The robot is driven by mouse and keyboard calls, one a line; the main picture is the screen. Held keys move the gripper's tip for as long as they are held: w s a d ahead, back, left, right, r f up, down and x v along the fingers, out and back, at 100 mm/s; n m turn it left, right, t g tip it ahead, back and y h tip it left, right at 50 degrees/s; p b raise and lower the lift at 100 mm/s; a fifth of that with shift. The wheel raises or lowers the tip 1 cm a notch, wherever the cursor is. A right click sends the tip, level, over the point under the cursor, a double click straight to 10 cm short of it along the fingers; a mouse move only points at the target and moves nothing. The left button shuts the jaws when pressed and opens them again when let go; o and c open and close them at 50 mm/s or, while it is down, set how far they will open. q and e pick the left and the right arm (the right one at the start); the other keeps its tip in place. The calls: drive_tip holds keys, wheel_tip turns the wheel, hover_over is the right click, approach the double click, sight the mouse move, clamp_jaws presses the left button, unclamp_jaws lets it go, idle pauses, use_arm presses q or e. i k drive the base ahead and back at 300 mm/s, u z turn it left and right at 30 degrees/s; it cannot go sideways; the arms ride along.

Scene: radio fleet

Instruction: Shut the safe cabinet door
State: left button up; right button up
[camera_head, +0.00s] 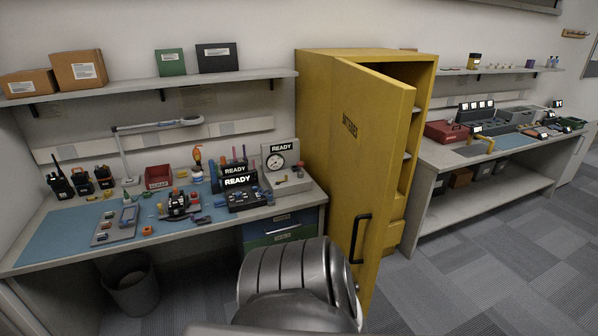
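The yellow safe cabinet (314,130) stands in the middle of the view, against the wall between two benches. Its yellow door (372,130) stands ajar, hinged at the left, with its free edge swung out toward me and to the right. A dark gap with shelves shows to the right of the door's free edge. A black bar handle (359,240) sits low on the door's outer face, near the free edge. Neither of my grippers is in view. The lower left of the cabinet is hidden by a grey ribbed shape at the bottom centre.
The left bench (60,240) carries radios, tools and gauges, with a waste bin (131,285) beneath. The right bench (438,160) stands close beside the cabinet's open side. Carpeted floor (480,285) is clear at the lower right. I cannot tell whether the grey ribbed shape is mine.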

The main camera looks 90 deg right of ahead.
sight(372, 111)
drive_tip(key=z, duration=3.1)
drive_tip(key=i, duration=1.65)
drive_tip(key=z, duration=0.05)
